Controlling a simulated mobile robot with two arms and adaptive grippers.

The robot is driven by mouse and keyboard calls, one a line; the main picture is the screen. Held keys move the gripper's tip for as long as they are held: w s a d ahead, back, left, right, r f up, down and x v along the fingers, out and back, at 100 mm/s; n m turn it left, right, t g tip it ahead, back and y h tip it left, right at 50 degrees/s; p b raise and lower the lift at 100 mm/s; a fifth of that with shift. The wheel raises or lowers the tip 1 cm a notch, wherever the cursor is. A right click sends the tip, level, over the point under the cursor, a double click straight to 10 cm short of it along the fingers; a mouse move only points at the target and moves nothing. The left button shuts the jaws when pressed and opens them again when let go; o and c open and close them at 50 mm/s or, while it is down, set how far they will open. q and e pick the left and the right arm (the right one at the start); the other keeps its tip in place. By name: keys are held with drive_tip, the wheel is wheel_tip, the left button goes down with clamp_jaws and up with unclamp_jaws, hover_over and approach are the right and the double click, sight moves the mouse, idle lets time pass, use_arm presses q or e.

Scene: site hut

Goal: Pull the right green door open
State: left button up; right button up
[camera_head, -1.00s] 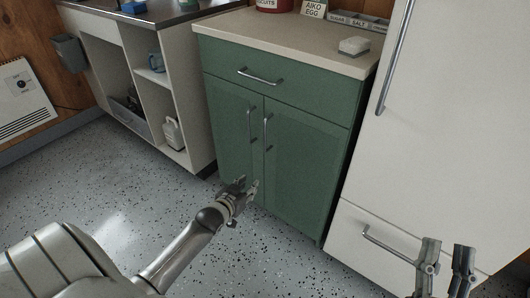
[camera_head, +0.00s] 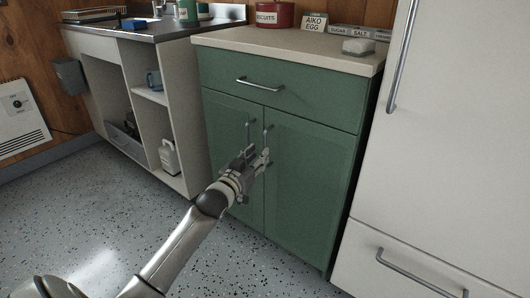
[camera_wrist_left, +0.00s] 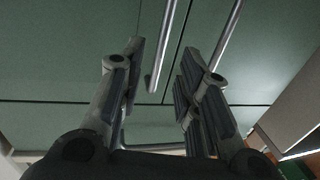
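The right green door (camera_head: 305,180) is closed, flush with the left green door (camera_head: 226,125). Its upright bar handle (camera_head: 267,133) stands near the seam, beside the left door's handle (camera_head: 248,130). My left gripper (camera_head: 258,157) is in front of the handles, at about their lower part, and hides some of them. In the left wrist view, which looks upside down, its fingers (camera_wrist_left: 162,48) are apart. The right door's handle (camera_wrist_left: 158,68) shows between them; I see no clear contact. The left door's handle (camera_wrist_left: 228,35) lies outside the fingers.
A green drawer (camera_head: 290,97) with a bar handle is above the doors, under a pale worktop (camera_head: 285,47). A white fridge-like unit (camera_head: 440,130) stands close on the right. Open white shelves (camera_head: 185,125) stand on the left. The speckled floor (camera_head: 110,215) in front is clear.

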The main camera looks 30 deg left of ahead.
use_arm(q)
drive_tip(key=shift+w+a+b, duration=0.2)
drive_tip(key=shift+w+b, duration=0.3)
drive_tip(key=shift+w, duration=0.95)
drive_tip(key=shift+w+a+b, duration=0.15)
drive_tip(key=shift+w+b, duration=0.35)
drive_tip(key=shift+w, duration=0.9)
clamp_jaws()
